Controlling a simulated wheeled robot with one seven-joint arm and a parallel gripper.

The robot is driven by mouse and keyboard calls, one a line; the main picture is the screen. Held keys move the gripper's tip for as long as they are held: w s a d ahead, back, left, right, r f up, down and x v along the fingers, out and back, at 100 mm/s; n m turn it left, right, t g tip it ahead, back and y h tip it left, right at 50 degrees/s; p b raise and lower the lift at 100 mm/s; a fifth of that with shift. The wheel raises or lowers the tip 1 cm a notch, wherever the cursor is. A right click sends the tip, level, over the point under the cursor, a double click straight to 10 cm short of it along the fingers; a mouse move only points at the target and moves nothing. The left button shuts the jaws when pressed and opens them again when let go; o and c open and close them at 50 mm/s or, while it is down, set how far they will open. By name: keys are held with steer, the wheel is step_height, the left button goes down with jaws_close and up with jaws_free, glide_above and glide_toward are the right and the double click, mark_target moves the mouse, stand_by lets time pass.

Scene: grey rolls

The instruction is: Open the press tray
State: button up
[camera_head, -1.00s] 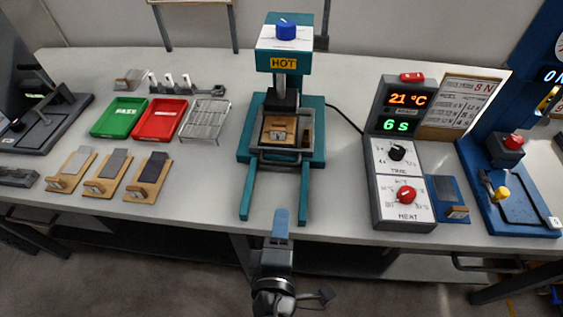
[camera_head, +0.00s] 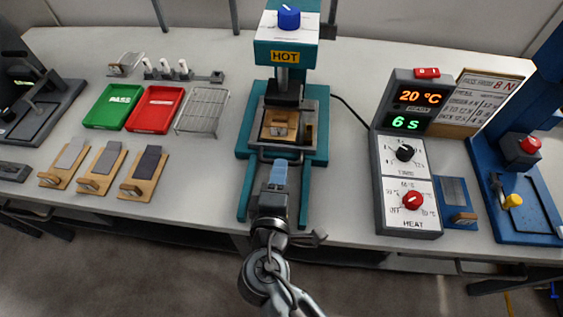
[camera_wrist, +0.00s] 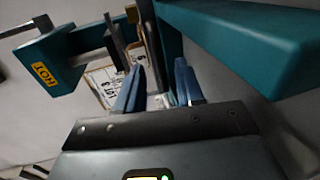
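The teal press (camera_head: 318,95) stands mid-table with a "HOT" label; it also shows in the wrist view (camera_wrist: 225,40). Its grey press tray (camera_head: 264,140) sits under the press head, holding a tan piece with a small label. A grey bar handle (camera_head: 268,153) crosses the tray's front. My gripper (camera_head: 279,163) is between the two teal front rails, its blue fingertips just in front of the handle. In the wrist view, the fingers (camera_wrist: 159,75) are apart, with a grey bar (camera_wrist: 151,38) ahead between them. I cannot tell whether they touch it.
Left are a green tray (camera_head: 113,105), a red tray (camera_head: 155,108), a wire rack (camera_head: 203,110) and several wooden-handled samples (camera_head: 144,174). Right are a control box (camera_head: 408,180), reading 20 °C and 6 s, and a blue machine (camera_head: 522,205).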

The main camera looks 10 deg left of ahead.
steer(key=shift+x, duration=1.55)
jaws_close()
steer(key=shift+f, duration=0.1)
